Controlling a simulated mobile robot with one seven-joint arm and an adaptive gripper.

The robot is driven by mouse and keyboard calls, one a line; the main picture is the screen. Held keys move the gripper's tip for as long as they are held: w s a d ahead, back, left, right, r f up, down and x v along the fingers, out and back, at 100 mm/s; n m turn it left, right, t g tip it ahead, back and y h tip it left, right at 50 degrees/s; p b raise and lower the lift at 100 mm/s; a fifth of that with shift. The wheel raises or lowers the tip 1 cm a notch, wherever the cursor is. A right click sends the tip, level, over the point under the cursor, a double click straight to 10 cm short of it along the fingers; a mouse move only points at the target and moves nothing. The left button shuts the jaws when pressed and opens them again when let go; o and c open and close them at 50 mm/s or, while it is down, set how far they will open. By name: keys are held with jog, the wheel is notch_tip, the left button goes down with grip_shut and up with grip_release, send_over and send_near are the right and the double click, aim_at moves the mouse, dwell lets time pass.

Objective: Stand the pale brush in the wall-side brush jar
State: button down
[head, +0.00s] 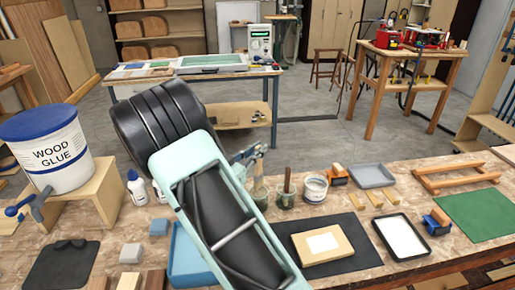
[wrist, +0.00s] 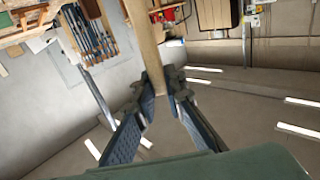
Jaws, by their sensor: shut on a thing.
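My gripper (head: 250,157) is above the workbench, just beyond my arm in the head view. In the wrist view its two fingers (wrist: 161,92) are closed on the pale brush (wrist: 145,40), whose wooden handle runs up out of the picture. In the head view a pale upright piece (head: 258,180) shows below my gripper, over or in the left brush jar (head: 260,200); I cannot tell which. The right brush jar (head: 284,201) stands close beside it with a brown-handled brush (head: 287,178) upright in it. My arm hides part of the bench around the left jar.
A white tin (head: 315,190) and an orange-and-dark tool (head: 337,175) stand right of the jars. A grey tray (head: 372,175) lies further right. A wood glue bucket (head: 48,150) and glue bottles (head: 137,188) are at the left. A dark mat (head: 360,256) with a board (head: 322,244) lies in front.

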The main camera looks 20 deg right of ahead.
aim_at(255, 168)
jog(key=shift+f+b, duration=2.4)
jog(key=shift+f, duration=0.9)
jog(key=c, duration=1.9)
grip_release()
jog(key=v, duration=1.2)
